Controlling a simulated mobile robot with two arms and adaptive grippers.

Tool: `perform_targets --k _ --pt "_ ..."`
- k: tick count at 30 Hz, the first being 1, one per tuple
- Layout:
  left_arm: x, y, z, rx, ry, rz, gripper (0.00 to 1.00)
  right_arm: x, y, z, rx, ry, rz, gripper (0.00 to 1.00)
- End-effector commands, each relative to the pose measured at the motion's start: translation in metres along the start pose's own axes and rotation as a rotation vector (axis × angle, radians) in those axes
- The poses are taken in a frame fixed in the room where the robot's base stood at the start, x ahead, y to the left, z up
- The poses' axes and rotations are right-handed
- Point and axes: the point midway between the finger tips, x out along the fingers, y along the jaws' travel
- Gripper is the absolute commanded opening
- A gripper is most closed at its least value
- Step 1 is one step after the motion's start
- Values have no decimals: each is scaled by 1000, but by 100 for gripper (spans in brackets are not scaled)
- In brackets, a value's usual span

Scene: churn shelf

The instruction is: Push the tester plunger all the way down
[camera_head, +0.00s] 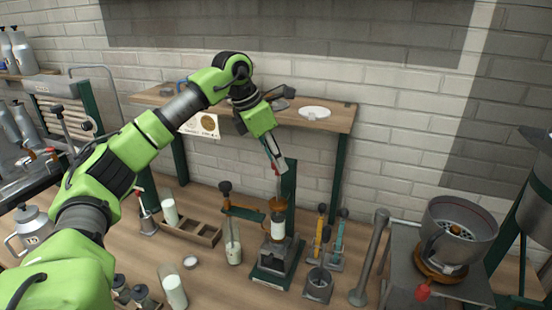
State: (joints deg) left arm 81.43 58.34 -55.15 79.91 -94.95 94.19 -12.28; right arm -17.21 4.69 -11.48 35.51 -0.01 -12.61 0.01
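The tester (271,276) stands on the table in the middle of the head view, with a dark base, a green upright behind and a white cylinder (278,228) at its centre. Its plunger (278,188) is a thin upright rod above a copper-coloured collar (277,204). My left gripper (281,169) points down just above the plunger's top. Its fingers look together, with nothing seen between them. I cannot tell whether the fingertips touch the plunger. My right gripper is not in view.
A milk-filled tube (233,252) stands just left of the tester. A wooden rack (190,230) is farther left. A metal cup (318,284), a grey pestle-like rod (368,262) and a large metal pot (457,228) are to the right. A wooden shelf (335,118) is behind.

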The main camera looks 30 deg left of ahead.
Motion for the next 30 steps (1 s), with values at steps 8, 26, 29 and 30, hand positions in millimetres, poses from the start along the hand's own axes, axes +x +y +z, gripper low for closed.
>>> perform_targets --k 8,26,29,30 --pt "9 0 -4 0 1 -1 0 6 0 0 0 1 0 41" --pt "66 -1 -28 0 6 -4 0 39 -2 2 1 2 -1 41" --pt "66 -1 -28 0 7 -4 38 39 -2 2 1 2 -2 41" --pt "66 -1 -28 0 6 -4 42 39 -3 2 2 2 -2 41"
